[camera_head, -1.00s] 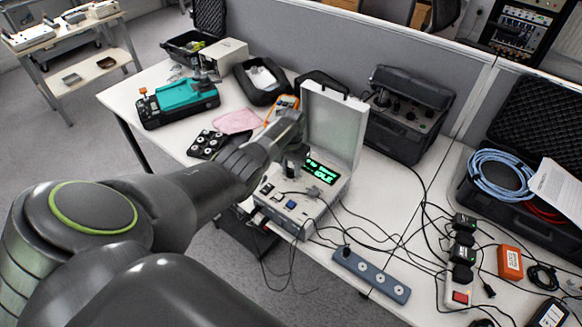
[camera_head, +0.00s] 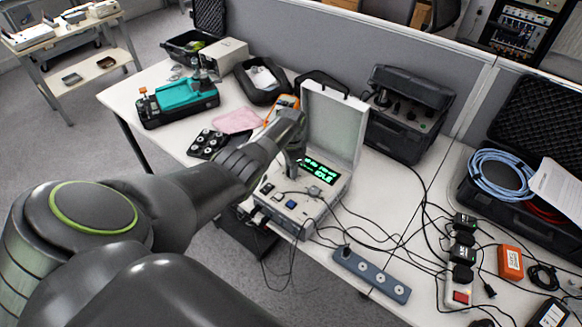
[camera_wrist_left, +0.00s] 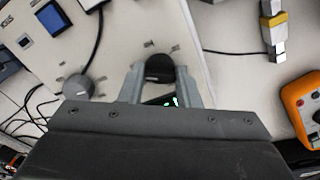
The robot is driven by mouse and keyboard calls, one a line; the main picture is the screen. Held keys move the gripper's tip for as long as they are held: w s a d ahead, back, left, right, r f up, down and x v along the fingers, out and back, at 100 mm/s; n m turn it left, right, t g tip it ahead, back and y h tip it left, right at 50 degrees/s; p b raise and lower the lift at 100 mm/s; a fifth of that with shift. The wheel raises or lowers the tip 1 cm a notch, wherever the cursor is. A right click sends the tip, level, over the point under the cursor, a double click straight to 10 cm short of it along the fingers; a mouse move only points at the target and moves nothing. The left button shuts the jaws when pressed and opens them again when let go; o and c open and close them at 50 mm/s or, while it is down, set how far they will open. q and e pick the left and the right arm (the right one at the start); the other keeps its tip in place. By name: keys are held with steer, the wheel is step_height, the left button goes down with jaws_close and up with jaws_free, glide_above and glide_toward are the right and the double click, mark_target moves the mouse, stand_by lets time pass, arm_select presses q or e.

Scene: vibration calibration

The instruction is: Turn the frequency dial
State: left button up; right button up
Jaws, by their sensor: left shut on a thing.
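The calibrator is an open grey case (camera_head: 270,215) with its lid (camera_head: 333,125) raised and a lit green display (camera_head: 321,172). My left gripper (camera_head: 294,172) is over its panel, left of the display. In the left wrist view, my left gripper (camera_wrist_left: 160,78) is shut on a dark round dial (camera_wrist_left: 159,66), with one finger on each side. A grey knob with a pointer mark (camera_wrist_left: 78,87) sits left of the fingers, apart from them. The panel labels are too small to read. The display is mostly hidden behind the gripper there. My right gripper is not in view.
A blue square button (camera_wrist_left: 53,18) is on the panel. Cables run from the case across the table. A grey power strip (camera_head: 371,275) lies in front right. A dark instrument case (camera_head: 405,115) stands behind. An orange meter (camera_wrist_left: 305,108) lies beside the calibrator.

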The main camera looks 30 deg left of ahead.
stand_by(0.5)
arm_select(q)
steer(key=o, duration=1)
steer(key=shift+r, duration=0.1)
steer(key=shift+r, duration=0.6)
step_height(320, 180, up, 16)
steer(key=shift+r, duration=0.1)
